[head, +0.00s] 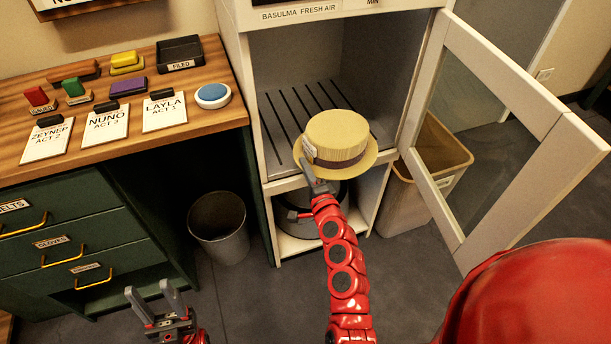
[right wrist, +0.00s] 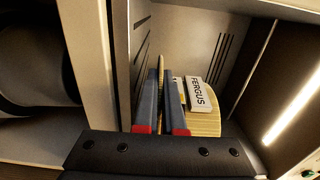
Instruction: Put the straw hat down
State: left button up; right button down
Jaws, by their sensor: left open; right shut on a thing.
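The straw hat (head: 338,137) is pale yellow with a brown band and sits at the opening of the white cabinet, above its slotted shelf. In the right wrist view the straw hat (right wrist: 206,122) shows a tag reading FERGUS. My right gripper (head: 316,184) is shut on the hat's near left brim, and its fingers (right wrist: 172,100) pinch the edge. Whether the hat touches the shelf is hard to tell. My left gripper (head: 157,303) is open and empty, low at the left over the floor.
The cabinet (head: 250,110) has its glazed door (head: 508,88) swung open to the right. A slotted shelf (head: 283,118) lies inside. A tan bin (head: 440,150) stands behind the door and a grey bin (head: 217,222) stands left. The desk (head: 215,112) holds cards, stamps and a tray (head: 180,52).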

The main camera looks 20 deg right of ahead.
notch_tip(320, 180, down, 4)
jog(key=shift+w+d+r+b, duration=0.15)
jog(key=shift+r+b, duration=0.1)
jog(key=shift+b, duration=0.55)
jog(key=shift+f, duration=0.15)
jog(key=c, duration=1.5)
grip_release()
jog(key=shift+f, duration=0.1)
jog(key=o, duration=0.5)
